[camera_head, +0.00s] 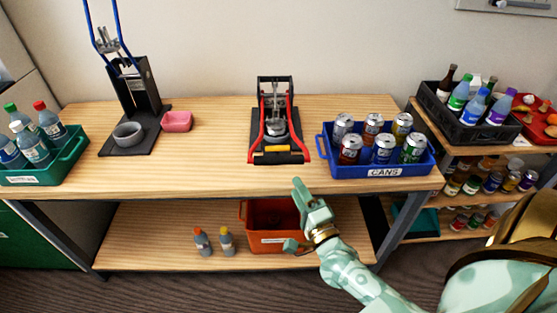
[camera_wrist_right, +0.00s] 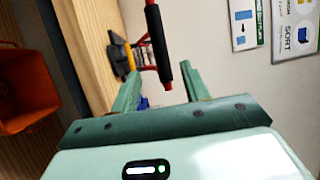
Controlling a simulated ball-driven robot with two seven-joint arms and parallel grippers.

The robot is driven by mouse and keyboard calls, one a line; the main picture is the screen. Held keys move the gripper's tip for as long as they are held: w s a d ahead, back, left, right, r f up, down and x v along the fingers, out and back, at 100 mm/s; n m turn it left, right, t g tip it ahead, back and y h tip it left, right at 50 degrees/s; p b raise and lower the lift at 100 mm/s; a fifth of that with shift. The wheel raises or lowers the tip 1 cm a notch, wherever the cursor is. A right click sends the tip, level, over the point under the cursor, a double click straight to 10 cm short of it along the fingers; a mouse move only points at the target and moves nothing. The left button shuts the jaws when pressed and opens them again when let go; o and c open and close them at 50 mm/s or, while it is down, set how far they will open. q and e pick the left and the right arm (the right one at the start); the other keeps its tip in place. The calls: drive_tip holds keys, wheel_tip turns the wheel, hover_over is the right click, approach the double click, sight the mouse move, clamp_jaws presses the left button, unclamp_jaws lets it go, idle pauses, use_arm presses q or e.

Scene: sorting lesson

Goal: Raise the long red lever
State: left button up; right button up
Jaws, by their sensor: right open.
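The long red lever (camera_head: 301,142) belongs to a black crusher-like press (camera_head: 275,82) at the middle of the table. Its two red arms point down toward the table's front, with a dark crossbar between them. My right gripper (camera_head: 290,213) is open and empty, in front of the table edge and below the lever's end. In the right wrist view, the lever's black handle (camera_wrist_right: 158,45) with a red end shows ahead, between the lines of the two open green fingers (camera_wrist_right: 160,80), and not gripped. My left gripper is out of view.
A blue bin of cans (camera_head: 385,171) stands right of the press. An orange bin (camera_head: 265,240) sits on the lower shelf.

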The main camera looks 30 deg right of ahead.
sight(281, 159)
drive_tip(key=b+x, duration=0.1)
drive_tip(key=x, duration=1)
